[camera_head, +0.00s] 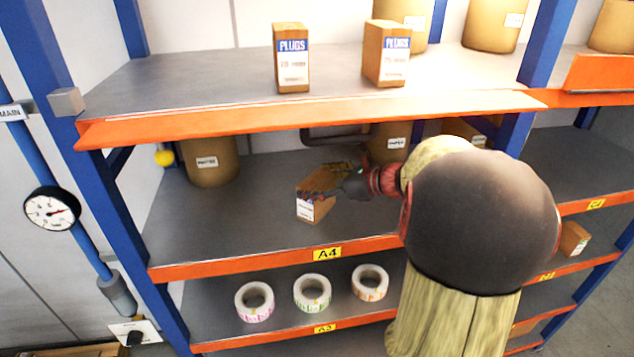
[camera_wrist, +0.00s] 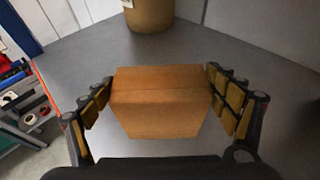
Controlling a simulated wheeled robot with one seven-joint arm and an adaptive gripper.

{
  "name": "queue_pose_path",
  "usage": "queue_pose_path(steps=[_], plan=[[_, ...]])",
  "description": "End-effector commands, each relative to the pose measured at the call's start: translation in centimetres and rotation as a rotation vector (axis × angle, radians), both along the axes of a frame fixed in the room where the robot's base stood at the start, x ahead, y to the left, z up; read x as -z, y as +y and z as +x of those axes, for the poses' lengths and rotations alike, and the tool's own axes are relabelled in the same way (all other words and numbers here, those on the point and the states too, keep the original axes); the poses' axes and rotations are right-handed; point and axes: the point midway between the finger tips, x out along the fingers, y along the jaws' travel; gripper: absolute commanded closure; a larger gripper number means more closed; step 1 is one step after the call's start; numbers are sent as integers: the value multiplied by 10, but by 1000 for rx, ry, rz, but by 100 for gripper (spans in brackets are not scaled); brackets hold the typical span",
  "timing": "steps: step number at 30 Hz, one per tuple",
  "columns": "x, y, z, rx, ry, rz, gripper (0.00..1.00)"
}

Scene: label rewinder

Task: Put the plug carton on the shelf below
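The plug carton (camera_head: 315,197) is a small brown box with a white label on its front. It is upright at the surface of the shelf marked A4, below the shelf with the other cartons; I cannot tell if its base touches. My gripper (camera_head: 325,183) reaches it from the right. In the wrist view the carton (camera_wrist: 160,100) fills the space between the fingers of my gripper (camera_wrist: 160,77), which lie against its two sides near its top.
The upper shelf (camera_head: 200,85) bears two PLUGS cartons (camera_head: 291,60) (camera_head: 386,55) and brown drums. On the A4 shelf (camera_head: 215,230) drums (camera_head: 209,163) (camera_wrist: 150,14) stand at the back. Label rolls (camera_head: 312,293) lie one shelf lower. A4's left side and front are clear.

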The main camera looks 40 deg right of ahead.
Motion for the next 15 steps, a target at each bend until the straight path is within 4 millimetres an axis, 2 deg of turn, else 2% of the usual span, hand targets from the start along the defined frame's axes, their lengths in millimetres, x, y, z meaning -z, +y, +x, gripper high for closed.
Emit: queue_pose_path(steps=[6, 15], plan=[[0, 0, 0, 0, 0, 0, 0], [-1, 0, 0, 0, 0, -1, 0]])
